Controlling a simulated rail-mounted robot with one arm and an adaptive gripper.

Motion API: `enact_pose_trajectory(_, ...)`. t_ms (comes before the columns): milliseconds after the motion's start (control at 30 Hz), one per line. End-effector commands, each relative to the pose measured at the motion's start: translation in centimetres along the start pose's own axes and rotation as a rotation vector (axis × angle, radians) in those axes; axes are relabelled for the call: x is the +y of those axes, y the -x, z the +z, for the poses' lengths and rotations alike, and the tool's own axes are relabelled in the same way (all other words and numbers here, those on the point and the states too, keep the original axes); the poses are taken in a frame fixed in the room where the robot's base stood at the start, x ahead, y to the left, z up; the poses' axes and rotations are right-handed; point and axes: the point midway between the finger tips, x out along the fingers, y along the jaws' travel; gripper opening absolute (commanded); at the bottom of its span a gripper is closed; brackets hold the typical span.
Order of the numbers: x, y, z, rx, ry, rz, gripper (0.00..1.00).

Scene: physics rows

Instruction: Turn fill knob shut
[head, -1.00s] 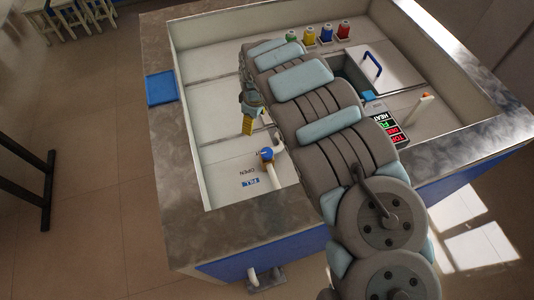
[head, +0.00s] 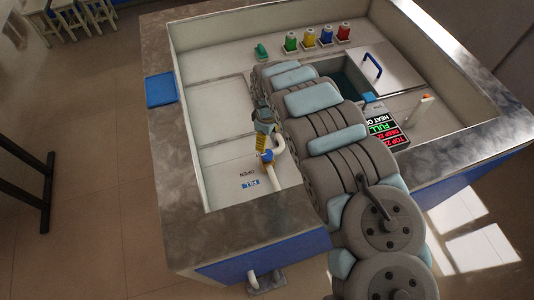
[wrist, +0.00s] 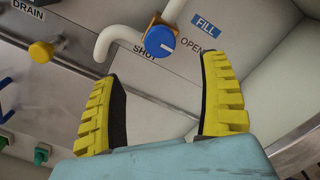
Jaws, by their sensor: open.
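The fill knob is a round blue knob (wrist: 160,41) on an orange base on a white pipe, with the FILL label (wrist: 205,25) beside it. The word OPEN lies to its right and SHUT below-left. A small white mark shows on the knob's face; its exact direction is hard to tell. In the head view the knob (head: 267,156) sits just below my gripper (head: 263,146). My gripper (wrist: 163,92) is open and empty, its yellow, black-padded fingers spread either side of the knob's line, with the knob beyond the tips. I cannot tell whether they touch.
A yellow knob (wrist: 41,51) sits near the DRAIN label. Several coloured bottles (head: 326,36) stand at the back. A lid with a blue handle (head: 373,63) and a lit panel (head: 388,131) lie right of my arm. The basin's pale wall (head: 186,140) rises at left.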

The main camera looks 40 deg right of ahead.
Motion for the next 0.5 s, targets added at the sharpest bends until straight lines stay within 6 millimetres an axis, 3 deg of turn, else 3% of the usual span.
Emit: enact_pose_trajectory(500,0.0,-4.6,-0.1,0.002,0.000,0.000,0.77)
